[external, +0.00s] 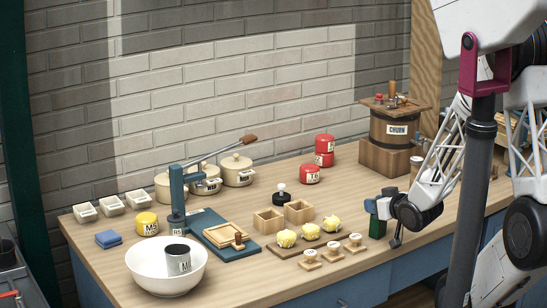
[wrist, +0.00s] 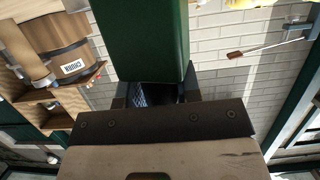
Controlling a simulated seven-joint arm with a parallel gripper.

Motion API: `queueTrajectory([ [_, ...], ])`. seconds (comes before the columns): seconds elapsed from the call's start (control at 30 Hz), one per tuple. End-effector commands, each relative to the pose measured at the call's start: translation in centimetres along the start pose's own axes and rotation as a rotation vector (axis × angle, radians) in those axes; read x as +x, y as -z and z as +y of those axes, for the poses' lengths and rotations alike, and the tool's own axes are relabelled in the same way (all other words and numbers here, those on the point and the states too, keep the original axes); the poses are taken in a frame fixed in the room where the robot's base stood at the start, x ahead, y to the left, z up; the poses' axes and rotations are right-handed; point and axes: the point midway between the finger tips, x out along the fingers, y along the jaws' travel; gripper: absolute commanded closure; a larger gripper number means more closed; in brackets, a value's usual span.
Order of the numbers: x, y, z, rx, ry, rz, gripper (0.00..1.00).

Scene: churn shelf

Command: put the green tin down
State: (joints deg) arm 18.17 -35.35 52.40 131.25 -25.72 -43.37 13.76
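The green tin (external: 377,227) is a dark green block-like thing near the front edge of the bench, right of the yellow pats. In the wrist view the green tin (wrist: 143,40) fills the top middle, directly between my fingertips. My gripper (external: 384,208) reaches it from the right and is shut on it. In the wrist view my gripper (wrist: 155,92) shows its dark fingers on both sides of the tin's near end. The tin looks upright in the external view. I cannot tell whether its base touches the bench.
The wooden bench (external: 350,190) is clear behind the tin. Left of it are yellow pats (external: 332,223) and small wooden stamps (external: 333,247). The churn (external: 397,125) stands on a block (external: 385,158) behind. Red tins (external: 309,174), a white bowl (external: 150,268) and lidded pots (external: 237,170) stand farther left.

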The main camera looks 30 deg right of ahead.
Motion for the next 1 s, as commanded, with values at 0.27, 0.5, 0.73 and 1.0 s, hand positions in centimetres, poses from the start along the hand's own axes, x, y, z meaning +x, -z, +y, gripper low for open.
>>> queueTrajectory([
  [0.27,-0.1,-0.2,0.0,0.001,0.000,-0.004,0.99],
  [0.5,-0.2,0.2,0.0,0.001,0.000,-0.005,1.00],
  [0.73,-0.8,2.4,0.0,-0.001,0.000,-0.002,1.00],
  [1.0,-2.0,6.4,0.0,-0.001,0.000,0.000,1.00],
])
